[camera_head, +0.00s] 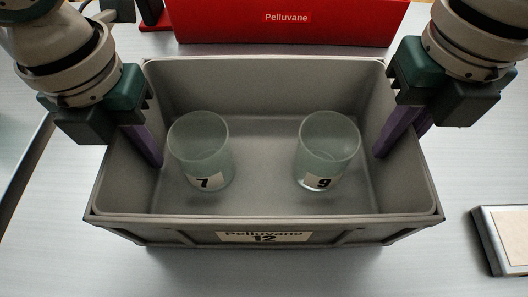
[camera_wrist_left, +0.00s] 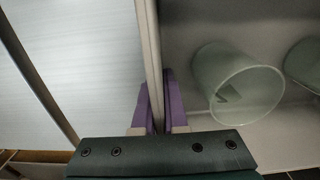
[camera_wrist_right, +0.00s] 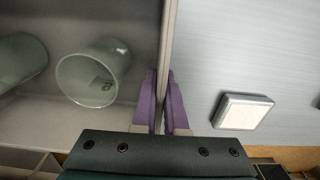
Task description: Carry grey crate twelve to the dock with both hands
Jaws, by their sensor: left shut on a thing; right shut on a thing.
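Grey crate twelve (camera_head: 340,230) is in the middle of the head view, its label reading "Pelluvane 12" on the near wall. Two clear greenish beakers stand upright inside it: beaker 7 (camera_head: 200,150) at left and beaker 9 (camera_head: 328,150) at right. My left gripper (camera_head: 152,152) is shut on the crate's left wall, and the left wrist view shows its purple fingers (camera_wrist_left: 160,105) on both sides of that wall. My right gripper (camera_head: 388,145) is shut on the right wall, also between its fingers in the right wrist view (camera_wrist_right: 164,105). The crate's underside is hidden.
A red "Pelluvane" box (camera_head: 350,22) stands behind the crate. A flat pale-topped pad with a dark rim (camera_head: 505,238) lies at the right, also seen in the right wrist view. The grey table (camera_head: 60,235) is bare left of the crate, with its edge at far left.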

